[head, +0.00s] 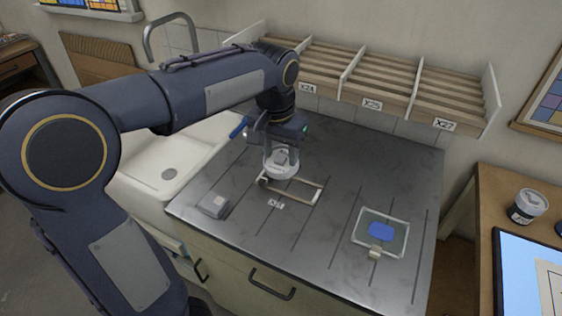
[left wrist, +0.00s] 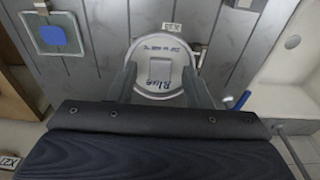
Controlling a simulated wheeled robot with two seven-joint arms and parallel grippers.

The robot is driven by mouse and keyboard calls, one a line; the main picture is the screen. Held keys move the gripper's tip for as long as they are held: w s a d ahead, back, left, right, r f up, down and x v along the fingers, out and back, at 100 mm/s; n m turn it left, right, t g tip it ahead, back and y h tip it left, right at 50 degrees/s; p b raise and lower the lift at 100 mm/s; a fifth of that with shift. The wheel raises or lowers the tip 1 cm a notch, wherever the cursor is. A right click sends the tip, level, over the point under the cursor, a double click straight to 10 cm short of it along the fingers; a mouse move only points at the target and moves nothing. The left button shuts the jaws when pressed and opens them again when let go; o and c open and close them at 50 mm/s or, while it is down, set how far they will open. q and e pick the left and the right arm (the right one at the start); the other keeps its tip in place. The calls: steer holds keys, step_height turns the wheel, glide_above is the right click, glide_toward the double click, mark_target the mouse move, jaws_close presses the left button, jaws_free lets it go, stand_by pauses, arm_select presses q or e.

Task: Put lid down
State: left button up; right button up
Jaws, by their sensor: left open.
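A round white lid (head: 275,172) with a raised grip in its middle is on the grey worktop, at the wooden frame (head: 306,197). In the left wrist view the lid (left wrist: 145,53) faces me, with "Blue" written on it. My left gripper (head: 281,154) is right over the lid and open. In the left wrist view its two fingers (left wrist: 159,72) stand on either side of the lid's grip, apart from it. The fingers and wrist hide part of the lid, and I cannot see what is under it. My right gripper is not in view.
A clear tray (head: 363,244) with a blue patch lies to the right on the worktop. A small grey block (head: 213,206) sits at the front left. A white sink (head: 150,180) is at the left, and a slatted rack (head: 372,80) at the back. Worktop between is clear.

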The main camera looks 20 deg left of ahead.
arm_select(q)
steer(key=shift+r, duration=0.4)
jaws_close()
steer(key=s+f+n+t+h, duration=0.1)
steer(key=s+f+t+h, duration=0.1)
steer(key=s, duration=0.8)
steer(key=s+d+f+n+t+h, duration=0.1)
steer(key=s+f, duration=0.3)
steer(key=s, duration=0.6)
steer(key=shift+s+d+f+t+h, duration=0.2)
steer(key=shift+s+f+t+h, duration=0.2)
steer(key=shift+t, duration=0.2)
